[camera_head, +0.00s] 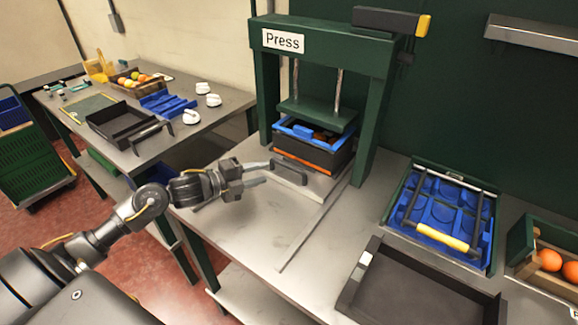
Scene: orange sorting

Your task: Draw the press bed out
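The green press (373,115) stands on the metal table, labelled "Press". Its grey bed (318,185) is under the raised plate and bears a dark crate (318,157) with an orange stripe and a blue insert (296,131). A dark bar handle (290,174) is at the bed's front. My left gripper (268,173) is just left of the handle, its fingers apart and pointing at it. I cannot tell whether a fingertip touches the handle. My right gripper is not in view.
A metal rail (312,232) runs forward across the table from the press. An empty dark tray (420,290) is at the front right, with a blue moulded tray (462,206) behind it. Oranges (550,260) lie in a box at the right edge. The table front left is clear.

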